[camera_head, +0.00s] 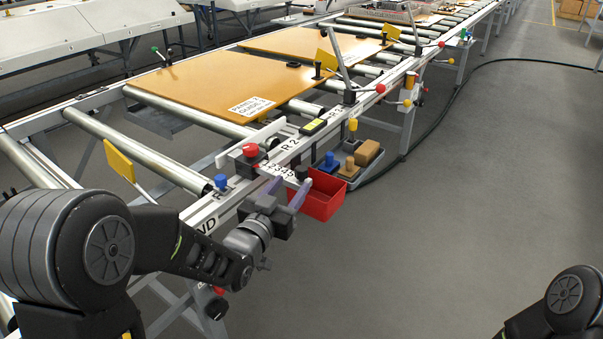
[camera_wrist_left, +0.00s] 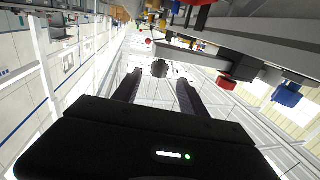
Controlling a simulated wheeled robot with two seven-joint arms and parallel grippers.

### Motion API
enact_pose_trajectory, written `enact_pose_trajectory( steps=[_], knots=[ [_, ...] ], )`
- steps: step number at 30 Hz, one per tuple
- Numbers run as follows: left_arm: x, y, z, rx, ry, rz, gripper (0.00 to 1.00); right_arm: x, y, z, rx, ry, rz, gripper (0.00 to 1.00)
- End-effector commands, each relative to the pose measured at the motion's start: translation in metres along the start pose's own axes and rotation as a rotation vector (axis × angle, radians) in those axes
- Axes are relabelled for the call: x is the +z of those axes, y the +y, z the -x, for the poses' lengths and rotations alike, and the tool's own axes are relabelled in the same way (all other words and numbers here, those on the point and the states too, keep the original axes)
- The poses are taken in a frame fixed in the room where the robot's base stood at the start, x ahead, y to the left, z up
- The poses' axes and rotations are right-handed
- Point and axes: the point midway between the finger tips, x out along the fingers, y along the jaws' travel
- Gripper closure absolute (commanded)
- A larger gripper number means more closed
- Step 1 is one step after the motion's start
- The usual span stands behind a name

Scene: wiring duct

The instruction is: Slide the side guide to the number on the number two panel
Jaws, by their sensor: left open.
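The side guide (camera_head: 251,155) is a pale bar with a red knob on a dark block, on the numbered front rail (camera_head: 220,205). Its arm reaches toward my left gripper (camera_head: 288,188). The second panel (camera_head: 215,85) is an orange board; its white label (camera_head: 251,106) seems to read "PANEL 2 GUIDE 3". My left gripper is open, its fingers near the guide's outer end. In the left wrist view, the dark end knob (camera_wrist_left: 159,68) shows between or just beyond the fingertips (camera_wrist_left: 159,79); contact cannot be told. My right gripper is out of view.
A red bin (camera_head: 325,197) hangs just right of my left gripper. A blue knob (camera_head: 220,181) and a yellow flag (camera_head: 120,161) stand left of the guide. A grey tray (camera_head: 345,171) with small parts lies beyond the bin.

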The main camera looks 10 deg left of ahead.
Motion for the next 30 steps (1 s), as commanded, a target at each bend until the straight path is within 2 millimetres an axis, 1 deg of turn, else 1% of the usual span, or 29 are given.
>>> enact_pose_trajectory(
  steps=[12,15,18,25,30],
  knots=[
    [0.001,0.001,-0.059,0.001,-0.001,-0.003,0.50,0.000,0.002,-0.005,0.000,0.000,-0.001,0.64],
    [0.001,0.001,-0.068,0.001,0.000,-0.002,0.50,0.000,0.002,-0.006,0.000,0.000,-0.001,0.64],
    [0.000,0.001,-0.072,0.001,0.000,0.000,0.50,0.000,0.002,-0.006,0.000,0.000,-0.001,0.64],
    [0.000,0.001,-0.072,0.001,0.000,0.001,0.50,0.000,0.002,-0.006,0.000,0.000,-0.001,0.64],
    [0.000,0.001,-0.072,0.001,0.000,0.000,0.64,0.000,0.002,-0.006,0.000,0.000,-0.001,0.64]
  ],
)
